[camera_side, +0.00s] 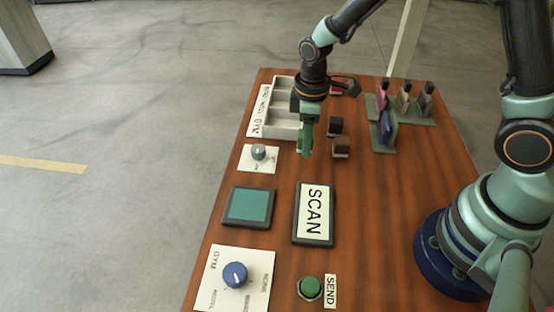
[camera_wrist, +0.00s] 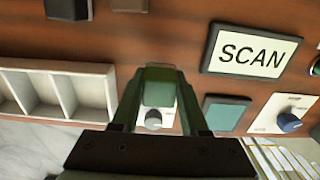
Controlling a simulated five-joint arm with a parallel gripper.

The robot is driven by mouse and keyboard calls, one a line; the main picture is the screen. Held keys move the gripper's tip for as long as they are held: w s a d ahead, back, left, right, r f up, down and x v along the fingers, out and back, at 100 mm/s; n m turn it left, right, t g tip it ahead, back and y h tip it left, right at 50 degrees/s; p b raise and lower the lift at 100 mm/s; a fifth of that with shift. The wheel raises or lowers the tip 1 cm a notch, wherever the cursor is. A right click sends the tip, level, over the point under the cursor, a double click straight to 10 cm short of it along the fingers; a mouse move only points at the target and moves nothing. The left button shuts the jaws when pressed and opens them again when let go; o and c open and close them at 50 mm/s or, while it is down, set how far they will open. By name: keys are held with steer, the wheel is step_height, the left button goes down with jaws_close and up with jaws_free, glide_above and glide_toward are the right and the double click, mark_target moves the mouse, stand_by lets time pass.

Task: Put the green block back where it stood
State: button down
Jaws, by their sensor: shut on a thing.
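My gripper (camera_side: 306,150) hangs over the left part of the table, near the front end of the grey compartment tray (camera_side: 284,132). Its green fingers are shut on the green block (camera_wrist: 159,93), which shows between the fingertips in the wrist view (camera_wrist: 160,72). In the side view the fingers mostly hide the block, and its height above the table is hard to judge. A small knob on a white card (camera_side: 258,153) lies just left of the gripper and shows behind the block in the wrist view. No marked spot for the block is clear.
Dark blocks (camera_side: 335,126) and (camera_side: 341,148) stand right of the gripper. A grey rack (camera_side: 412,120) holds several small bags at the back right. A SCAN pad (camera_side: 314,214), teal pad (camera_side: 248,206), blue knob (camera_side: 235,275) and green button (camera_side: 310,288) lie nearer. The table's middle right is clear.

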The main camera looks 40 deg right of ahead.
mark_target(304, 163)
steer(key=shift+f, duration=2.15)
steer(key=shift+f, duration=0.2)
steer(key=shift+c, duration=2.1)
jaws_free()
steer(key=shift+r, duration=0.1)
step_height(304, 163, up, 12)
steer(key=shift+r, duration=0.2)
steer(key=s+d+r+m+t, duration=0.5)
steer(key=s+d+r+m, duration=0.2)
steer(key=r, duration=0.5)
steer(key=shift+s+m+t, duration=0.3)
steer(key=shift+s+m, duration=0.5)
steer(key=shift+m, duration=0.2)
